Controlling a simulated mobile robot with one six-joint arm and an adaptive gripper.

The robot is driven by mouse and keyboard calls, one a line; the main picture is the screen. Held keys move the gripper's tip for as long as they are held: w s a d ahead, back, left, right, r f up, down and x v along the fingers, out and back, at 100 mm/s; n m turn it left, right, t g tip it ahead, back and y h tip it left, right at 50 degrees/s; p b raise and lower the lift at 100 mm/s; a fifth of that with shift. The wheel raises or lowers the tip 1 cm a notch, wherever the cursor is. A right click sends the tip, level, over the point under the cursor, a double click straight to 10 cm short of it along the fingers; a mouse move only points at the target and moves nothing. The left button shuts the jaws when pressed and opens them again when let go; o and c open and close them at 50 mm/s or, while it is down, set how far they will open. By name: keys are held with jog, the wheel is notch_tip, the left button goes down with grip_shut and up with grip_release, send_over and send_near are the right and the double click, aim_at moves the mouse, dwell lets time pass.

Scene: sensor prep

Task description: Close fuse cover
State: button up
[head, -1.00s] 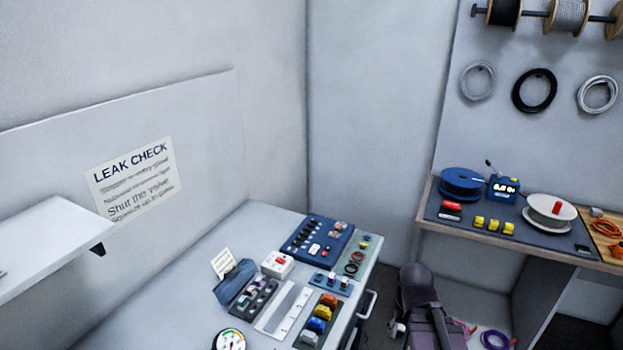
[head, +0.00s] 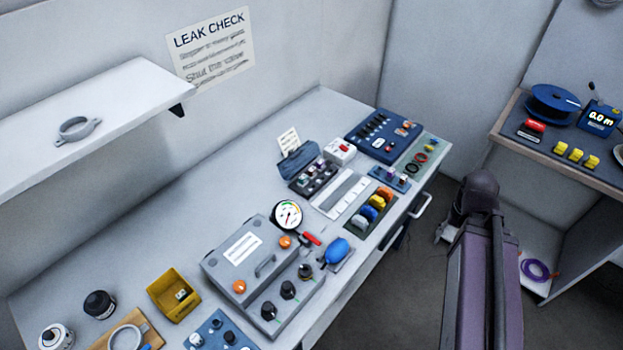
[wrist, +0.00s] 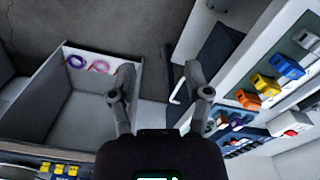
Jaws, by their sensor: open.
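A dark tray (head: 313,177) holding several small fuse-like pieces sits toward the far end of the grey bench. A blue cover-like flap (head: 298,160) stands raised behind it, with a small white card above. I take these as the fuse holder and its cover, though their hinge is too small to make out. My gripper (wrist: 163,93) is open and empty in the wrist view, over the floor beside the bench. In the head view my arm hangs off the bench's right edge, apart from the tray; its gripper shows only partly.
Colored blocks (head: 375,205) and a white slotted plate (head: 341,194) lie right of the tray. A blue panel (head: 384,135) is behind. A gauge (head: 287,214) and grey case (head: 250,255) stand nearer. A drawer handle (head: 421,205) juts from the bench front. A white shelf (head: 90,110) overhangs left.

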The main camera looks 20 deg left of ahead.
jog(key=shift+w+a, duration=0.2)
jog(key=shift+w, duration=0.05)
jog(key=c, duration=0.7)
jog(key=w+a+n, duration=0.1)
jog(key=w+a, duration=0.2)
jog(key=w+a+r+n+p, duration=0.1)
jog(key=w+a, duration=0.2)
jog(key=a, duration=0.1)
jog(key=w+a+n, duration=0.2)
jog(key=w+a, duration=0.1)
jog(key=a, duration=0.1)
jog(key=shift+a+r+t+y, duration=0.15)
jog(key=shift+t+y, duration=0.15)
grip_shut()
jog(key=w+a+r+n+y+p, duration=0.1)
jog(key=w+a+n, duration=0.1)
jog(key=a, duration=1.2)
jog(key=w+a+r+n+p, duration=0.1)
jog(key=a+n, duration=0.3)
jog(key=a, duration=1)
jog(key=w+a+r+n+y+p, duration=0.1)
jog(key=w+a+n, duration=0.2)
jog(key=a, duration=1.1)
jog(key=shift+w+a+r+n+t+y, duration=0.2)
jog(key=shift+w+a+n+t+y, duration=0.1)
jog(key=shift+w+n, duration=0.15)
